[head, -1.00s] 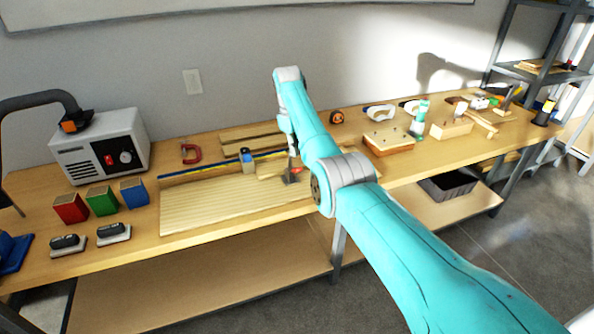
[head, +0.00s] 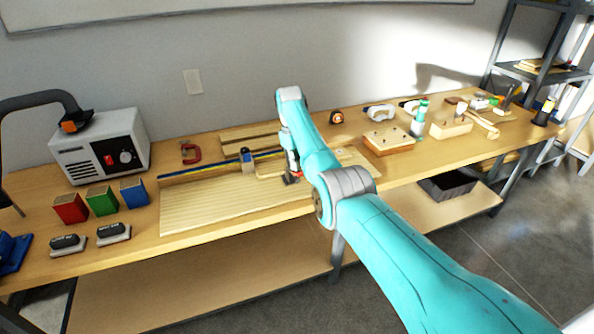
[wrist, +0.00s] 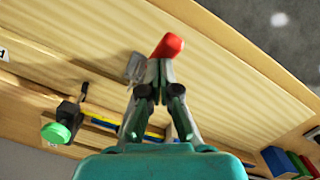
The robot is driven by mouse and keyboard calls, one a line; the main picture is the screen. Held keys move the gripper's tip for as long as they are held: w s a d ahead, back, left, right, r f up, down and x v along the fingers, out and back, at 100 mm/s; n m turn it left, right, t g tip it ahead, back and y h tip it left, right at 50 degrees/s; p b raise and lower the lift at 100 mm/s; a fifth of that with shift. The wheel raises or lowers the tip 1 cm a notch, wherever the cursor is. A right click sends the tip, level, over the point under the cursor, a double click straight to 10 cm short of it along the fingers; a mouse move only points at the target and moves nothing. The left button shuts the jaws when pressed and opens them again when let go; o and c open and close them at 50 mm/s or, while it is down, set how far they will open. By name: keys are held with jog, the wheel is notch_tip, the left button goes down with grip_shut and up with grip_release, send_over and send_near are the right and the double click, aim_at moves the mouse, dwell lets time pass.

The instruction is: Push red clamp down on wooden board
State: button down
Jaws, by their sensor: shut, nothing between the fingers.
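The wooden board (head: 225,203) lies flat on the bench, and its pale striped face fills much of the wrist view (wrist: 215,95). The red clamp part (wrist: 168,46) shows in the wrist view at the tips of my gripper (wrist: 158,66), against or very close to them. A grey metal piece (wrist: 135,68) is beside the fingertips, over the board. My gripper's fingers are together with nothing between them. In the head view my arm partly hides this spot; a bit of red (head: 298,174) and a dark foot (head: 291,180) show on the board.
A red C-clamp (head: 190,153) lies behind the board. A small upright device (head: 247,160) stands at the board's back edge. Red (head: 71,208), green and blue bins stand left, near a grey machine (head: 100,146). A drilled block (head: 388,142) lies right.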

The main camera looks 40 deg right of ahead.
aim_at(295, 172)
jog(key=shift+f, duration=1.85)
jog(key=shift+w+a+r, duration=0.1)
jog(key=shift+w, duration=0.05)
jog(key=shift+w+a+r, duration=0.15)
jog(key=shift+w+r, duration=0.05)
jog(key=shift+w, duration=0.5)
jog(key=shift+w+a+r, duration=0.15)
jog(key=shift+w+r, duration=0.05)
jog(key=shift+w, duration=0.5)
jog(key=shift+s, duration=0.1)
jog(key=shift+r, duration=0.1)
notch_tip(295, 172, up, 12)
jog(key=w, duration=0.1)
jog(key=shift+a, duration=0.15)
